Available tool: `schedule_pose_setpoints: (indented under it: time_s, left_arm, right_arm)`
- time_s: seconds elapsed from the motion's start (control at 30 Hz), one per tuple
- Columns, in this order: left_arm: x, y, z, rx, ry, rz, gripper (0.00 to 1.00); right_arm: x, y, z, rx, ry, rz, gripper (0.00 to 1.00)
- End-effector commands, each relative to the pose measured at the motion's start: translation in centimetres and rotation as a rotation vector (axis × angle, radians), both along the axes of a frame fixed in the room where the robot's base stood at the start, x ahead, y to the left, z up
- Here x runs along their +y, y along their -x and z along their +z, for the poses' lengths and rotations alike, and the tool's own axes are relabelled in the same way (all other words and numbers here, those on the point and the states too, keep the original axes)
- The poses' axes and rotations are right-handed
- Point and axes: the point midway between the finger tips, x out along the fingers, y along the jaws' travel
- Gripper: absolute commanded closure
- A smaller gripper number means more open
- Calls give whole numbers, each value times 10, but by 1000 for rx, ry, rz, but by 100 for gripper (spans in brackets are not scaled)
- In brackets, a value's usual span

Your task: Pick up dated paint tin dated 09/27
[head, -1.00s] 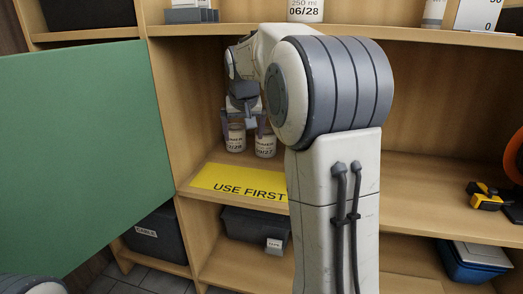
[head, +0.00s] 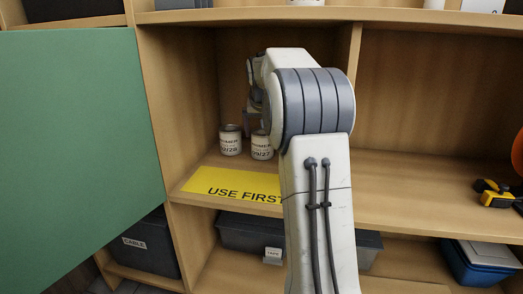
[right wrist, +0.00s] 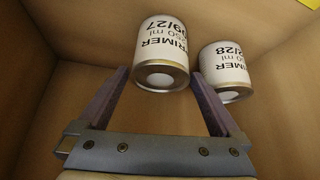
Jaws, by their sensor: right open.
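The paint tin dated 09/27 (head: 262,147) is white with a metal rim and stands upright on the shelf, partly hidden by my right arm in the head view. A similar primer tin (head: 230,141), its date ending 2/28, stands just left of it. My right gripper (head: 256,128) is at the 09/27 tin, mostly hidden behind my arm. In the right wrist view the open, empty fingers (right wrist: 159,75) point toward the 09/27 tin (right wrist: 163,55), which shows between and beyond their tips. The other tin (right wrist: 226,72) lies just outside the right-hand finger. My left gripper is out of view.
A yellow USE FIRST mat (head: 235,186) lies in front of the tins. A green panel (head: 75,150) stands at the left. The shelf to the right is clear up to a yellow and black tool (head: 495,193). Dark bins (head: 150,250) sit below.

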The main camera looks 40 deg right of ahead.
Motion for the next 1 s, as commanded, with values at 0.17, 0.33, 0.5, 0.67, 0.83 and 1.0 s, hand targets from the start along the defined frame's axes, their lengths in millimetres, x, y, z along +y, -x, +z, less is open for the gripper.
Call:
schedule_pose_setpoints:
  time_s: [0.17, 0.33, 0.5, 0.67, 0.83, 1.0]
  left_arm:
    - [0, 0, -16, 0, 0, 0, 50]
    - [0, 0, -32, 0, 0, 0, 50]
    - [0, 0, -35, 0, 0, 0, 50]
    - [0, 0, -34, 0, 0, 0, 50]
    - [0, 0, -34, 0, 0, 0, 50]
    - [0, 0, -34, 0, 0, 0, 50]
  right_arm:
    - [-6, -8, -21, 0, 0, -1, 0]
    - [-14, -18, -41, 0, -1, -1, 0]
    - [-18, -23, -48, -1, 0, 1, 0]
    - [-18, -24, -47, -1, 0, 1, 0]
    - [-18, -24, -47, -1, 0, 1, 50]
    - [-18, -24, -46, -3, 1, 1, 94]
